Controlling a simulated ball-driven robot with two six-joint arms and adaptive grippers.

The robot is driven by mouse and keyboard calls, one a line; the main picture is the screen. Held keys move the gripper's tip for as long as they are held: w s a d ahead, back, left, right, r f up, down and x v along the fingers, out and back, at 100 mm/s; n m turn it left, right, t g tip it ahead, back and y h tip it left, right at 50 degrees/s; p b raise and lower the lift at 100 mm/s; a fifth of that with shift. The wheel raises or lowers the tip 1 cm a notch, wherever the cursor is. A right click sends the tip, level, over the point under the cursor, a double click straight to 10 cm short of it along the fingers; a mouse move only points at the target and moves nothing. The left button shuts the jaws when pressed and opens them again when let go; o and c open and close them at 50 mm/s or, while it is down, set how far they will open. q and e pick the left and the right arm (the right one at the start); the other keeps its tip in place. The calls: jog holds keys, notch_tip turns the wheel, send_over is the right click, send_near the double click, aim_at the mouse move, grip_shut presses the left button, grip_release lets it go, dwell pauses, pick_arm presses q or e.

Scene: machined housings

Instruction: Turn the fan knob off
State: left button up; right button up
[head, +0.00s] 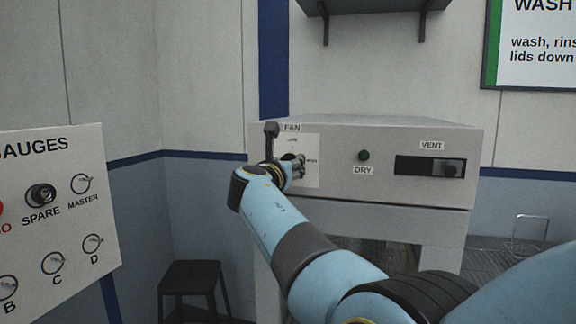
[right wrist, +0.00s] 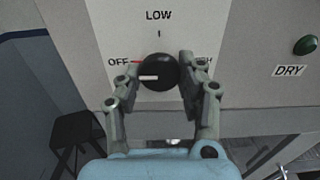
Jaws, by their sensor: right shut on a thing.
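The fan knob (right wrist: 160,70) is a round black knob on a pale plate of the grey housing (head: 400,185). In the right wrist view its white pointer line points left, near the red mark beside the word OFF (right wrist: 119,62). LOW is printed above the knob, and the label on its right is partly hidden by a finger. My right gripper (right wrist: 155,84) has its fingers on both sides of the knob and is shut on it. In the head view my right gripper (head: 293,168) is at the plate under the FAN label, covering most of the knob. My left gripper is not in view.
Right of the plate are a green DRY button (head: 364,155) and a dark VENT slot with a slider (head: 450,170). A GAUGES panel (head: 60,240) stands at the left. A black stool (head: 192,272) is on the floor. A shelf hangs above the housing.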

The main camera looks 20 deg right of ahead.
jog(key=shift+s+f, duration=0.1)
jog(key=shift+f, duration=0.25)
jog(key=o, duration=1.1)
jog(key=shift+r, duration=0.15)
jog(key=shift+o, duration=0.2)
jog(key=shift+r, duration=0.1)
notch_tip(320, 180, up, 10)
